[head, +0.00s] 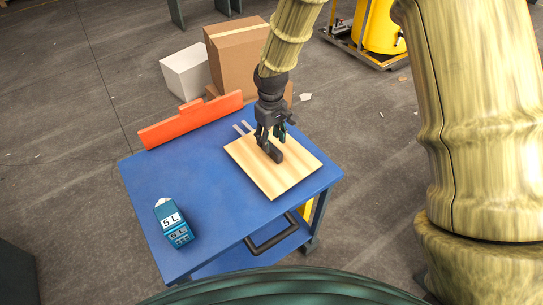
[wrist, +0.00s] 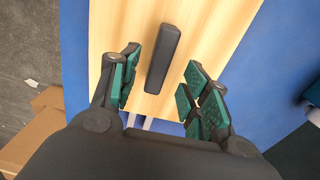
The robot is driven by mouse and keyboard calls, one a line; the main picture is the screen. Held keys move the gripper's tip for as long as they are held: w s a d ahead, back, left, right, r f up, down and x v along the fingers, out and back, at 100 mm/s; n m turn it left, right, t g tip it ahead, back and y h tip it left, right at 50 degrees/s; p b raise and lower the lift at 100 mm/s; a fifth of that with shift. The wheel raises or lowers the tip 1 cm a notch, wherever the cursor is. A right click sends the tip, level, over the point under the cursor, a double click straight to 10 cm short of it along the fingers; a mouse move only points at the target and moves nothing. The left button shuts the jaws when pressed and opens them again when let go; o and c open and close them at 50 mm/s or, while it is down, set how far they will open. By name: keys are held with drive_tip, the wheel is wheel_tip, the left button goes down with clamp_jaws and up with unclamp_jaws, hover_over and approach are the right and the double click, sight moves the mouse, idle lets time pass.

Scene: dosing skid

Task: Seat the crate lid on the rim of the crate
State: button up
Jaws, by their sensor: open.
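The crate lid (head: 289,174) is a pale wooden board with a dark bar handle (head: 274,155) on top. It lies flat over the blue table's right part. In the wrist view the lid (wrist: 215,30) fills the middle, with the handle (wrist: 163,58) between my fingers. My gripper (head: 270,136) is open over the handle, one finger on each side, with gaps visible to both in the wrist view (wrist: 162,72). Two light strips (head: 242,128) stick out from the lid's far-left edge. I cannot make out a crate or its rim in either view.
The blue table (head: 190,185) has free room at its middle and left. A teal device marked 5L (head: 172,224) stands at its front left. An orange panel (head: 192,121) runs along the far edge. Cardboard (head: 235,62) and white (head: 187,72) boxes stand on the floor beyond.

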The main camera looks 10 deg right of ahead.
sight(272, 146)
drive_tip(key=shift+f+p, duration=0.4)
drive_tip(key=shift+f, duration=1.9)
clamp_jaws()
